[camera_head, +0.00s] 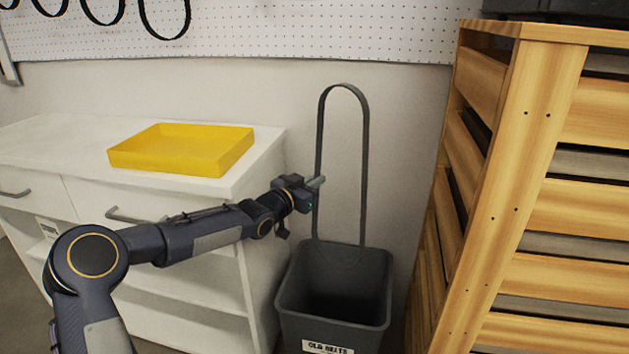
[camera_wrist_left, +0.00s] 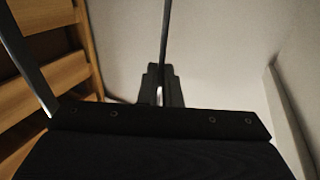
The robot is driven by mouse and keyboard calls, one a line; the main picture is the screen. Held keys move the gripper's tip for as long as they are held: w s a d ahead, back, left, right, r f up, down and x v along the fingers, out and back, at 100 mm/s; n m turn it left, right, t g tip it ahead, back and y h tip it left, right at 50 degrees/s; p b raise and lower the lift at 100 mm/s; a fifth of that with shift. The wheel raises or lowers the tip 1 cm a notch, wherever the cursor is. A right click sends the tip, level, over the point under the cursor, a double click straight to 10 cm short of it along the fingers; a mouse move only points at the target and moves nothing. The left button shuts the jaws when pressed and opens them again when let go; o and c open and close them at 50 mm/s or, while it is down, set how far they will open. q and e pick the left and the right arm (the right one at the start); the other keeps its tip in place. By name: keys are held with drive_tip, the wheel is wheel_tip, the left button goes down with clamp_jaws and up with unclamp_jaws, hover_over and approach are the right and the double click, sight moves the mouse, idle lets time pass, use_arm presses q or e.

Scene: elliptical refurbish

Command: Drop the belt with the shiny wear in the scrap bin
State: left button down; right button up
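A dark belt (camera_head: 364,150) hangs upright as a tall, narrow loop in the head view. My left gripper (camera_head: 318,182) is shut on its left strand, with the loop's top well above the fingers. In the left wrist view one strand (camera_wrist_left: 165,40) runs into the fingers (camera_wrist_left: 160,92) and the other strand passes at the left. The grey bin (camera_head: 335,316), with a label that seems to read "OLD BELTS", stands below. I cannot make out shiny wear. My right gripper is not in view.
A white cabinet (camera_head: 265,165) with a yellow tray (camera_head: 180,165) on top stands left of the bin. A wooden slatted crate (camera_head: 510,190) stands close on the right. Several belts (camera_head: 165,38) hang on the pegboard (camera_head: 300,30) behind.

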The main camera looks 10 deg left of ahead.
use_arm(q)
wheel_tip(320, 180, down, 5)
drive_tip(key=b, duration=1)
hover_over(315, 242)
wheel_tip(315, 242, down, 8)
drive_tip(key=shift+f, duration=0.15)
drive_tip(key=shift+f+b, duration=0.3)
drive_tip(key=shift+f, duration=1.1)
wheel_tip(315, 242, down, 8)
drive_tip(key=shift+f, duration=0.1)
drive_tip(key=c, duration=1.5)
unclamp_jaws()
drive_tip(key=shift+c, duration=0.2)
